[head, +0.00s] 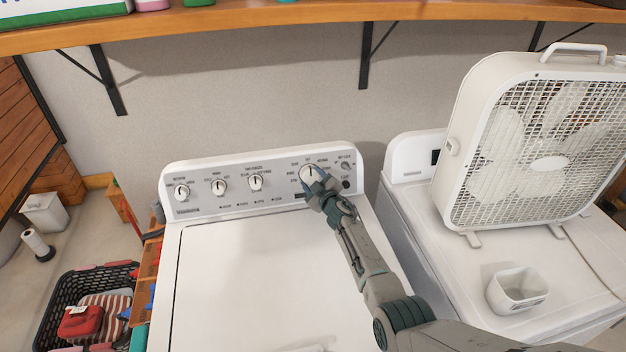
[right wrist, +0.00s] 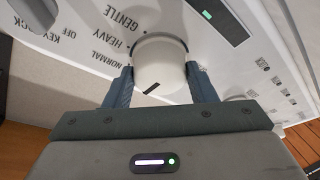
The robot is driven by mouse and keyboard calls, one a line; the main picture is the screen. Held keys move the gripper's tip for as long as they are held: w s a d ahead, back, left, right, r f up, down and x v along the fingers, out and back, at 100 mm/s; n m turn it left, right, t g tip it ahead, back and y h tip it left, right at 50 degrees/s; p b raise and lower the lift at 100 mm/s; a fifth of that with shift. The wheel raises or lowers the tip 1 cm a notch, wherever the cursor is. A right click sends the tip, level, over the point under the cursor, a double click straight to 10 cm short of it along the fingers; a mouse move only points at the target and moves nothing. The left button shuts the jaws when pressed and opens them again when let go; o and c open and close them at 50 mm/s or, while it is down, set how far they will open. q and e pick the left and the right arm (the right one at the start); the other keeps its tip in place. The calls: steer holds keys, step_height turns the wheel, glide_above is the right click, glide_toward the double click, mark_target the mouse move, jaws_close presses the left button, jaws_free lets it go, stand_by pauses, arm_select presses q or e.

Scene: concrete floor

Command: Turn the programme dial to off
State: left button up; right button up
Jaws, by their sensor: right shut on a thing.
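Printed words ring the dial, with GENTLE, HEAVY, NORMAL and OFF legible there. I cannot tell exactly which word the pointer meets. My left gripper is not in view.
Three smaller knobs, including the leftmost one (head: 182,192), line the panel to the left. A box fan (head: 547,165) and a white cup-like container (head: 516,290) stand on the machine at right. A wooden shelf (head: 250,28) runs above. The washer lid (head: 245,275) is clear.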

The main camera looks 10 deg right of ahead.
steer(key=shift+n, duration=0.3)
steer(key=o, duration=1)
steer(key=v, duration=1)
steer(key=shift+s+d+r, duration=0.1)
steer(key=shift+s+d, duration=0.05)
steer(key=shift+s, duration=0.2)
